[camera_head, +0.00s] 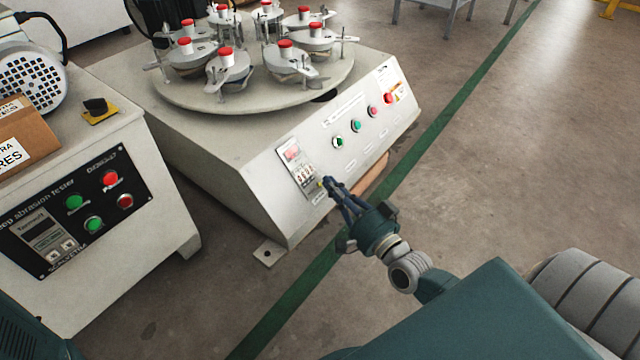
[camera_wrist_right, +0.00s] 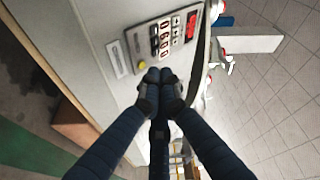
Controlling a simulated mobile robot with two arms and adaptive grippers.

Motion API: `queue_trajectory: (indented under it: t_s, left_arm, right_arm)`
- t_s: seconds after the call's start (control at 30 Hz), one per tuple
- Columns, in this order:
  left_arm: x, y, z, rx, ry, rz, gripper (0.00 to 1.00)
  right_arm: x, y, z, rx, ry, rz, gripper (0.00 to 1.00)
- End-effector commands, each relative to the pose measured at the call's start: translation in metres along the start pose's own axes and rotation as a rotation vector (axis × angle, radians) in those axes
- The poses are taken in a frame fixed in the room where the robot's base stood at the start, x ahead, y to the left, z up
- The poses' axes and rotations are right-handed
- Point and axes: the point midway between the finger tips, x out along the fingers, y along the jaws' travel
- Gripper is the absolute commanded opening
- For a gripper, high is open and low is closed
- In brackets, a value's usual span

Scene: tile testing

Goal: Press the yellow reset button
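The yellow reset button (camera_head: 320,184) is on the lower end of the counter panel (camera_head: 297,166) on the sloped front of the round-table machine. In the right wrist view the yellow button (camera_wrist_right: 141,65) shows just beyond the fingertips, a little left of them, beside the counter digits. My right gripper (camera_head: 328,181) is shut and empty, with its fingertips together right by the button. It also shows in the right wrist view (camera_wrist_right: 160,77). I cannot tell whether the tips touch the panel or button. My left gripper is not in view.
The machine's turntable (camera_head: 250,98) carries several red-capped holders. Green, pink and red buttons (camera_head: 388,98) sit farther along its front. An abrasion tester (camera_head: 75,215) stands at left, with a cardboard box (camera_head: 25,140) on top. Open floor (camera_head: 520,150) lies to the right.

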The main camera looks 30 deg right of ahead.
Motion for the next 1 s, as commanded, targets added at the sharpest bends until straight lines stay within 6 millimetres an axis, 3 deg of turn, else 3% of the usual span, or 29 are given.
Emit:
queue_trajectory:
  t_s: [1.0]
  left_arm:
    - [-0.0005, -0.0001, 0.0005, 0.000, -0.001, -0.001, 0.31]
  right_arm:
    - [0.0060, 0.0042, 0.0042, 0.000, 0.000, 0.000, 0.00]
